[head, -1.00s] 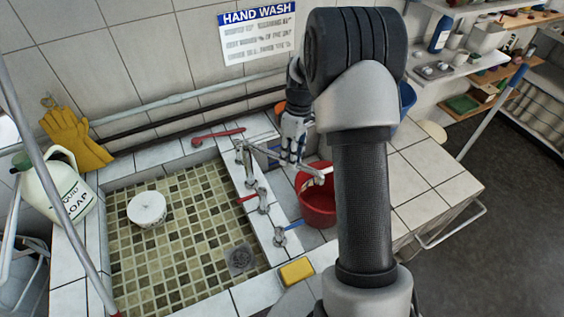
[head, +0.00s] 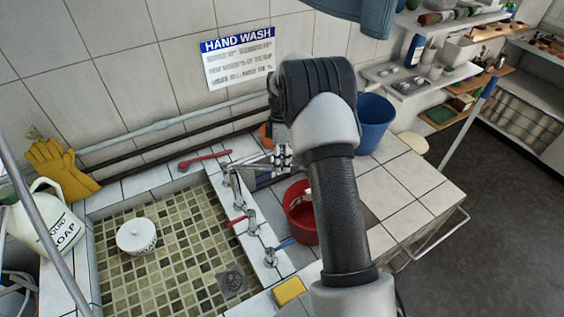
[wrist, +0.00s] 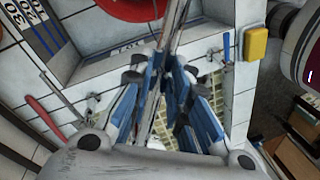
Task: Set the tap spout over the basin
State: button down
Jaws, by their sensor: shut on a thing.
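The tap's thin metal spout (head: 252,165) reaches right from its post (head: 230,180) on the tiled ledge, away from the basin. My gripper (head: 284,156) is at the spout, behind the red bucket. In the wrist view its blue-padded fingers (wrist: 172,90) are shut on the spout, which shows as a grey bar (wrist: 177,30) beyond them. My arm hides the right part of the spout and its tip in the head view. The basin (head: 185,235), lined with small green tiles, lies left of the ledge.
The red bucket (head: 297,222) stands right of the taps. Red (head: 237,221) and blue (head: 280,247) levers stick out along the ledge. A yellow sponge (head: 289,290) lies in front. A blue bucket (head: 374,122) stands behind.

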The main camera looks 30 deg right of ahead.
jog(key=shift+w, duration=0.1)
jog(key=c, duration=1.5)
grip_release()
jog(key=r, duration=0.4)
jog(key=w+r, duration=0.1)
jog(key=r, duration=0.3)
jog(key=w+d+r, duration=0.1)
jog(key=r, duration=0.2)
jog(key=shift+r, duration=0.4)
jog(key=shift+s, duration=0.1)
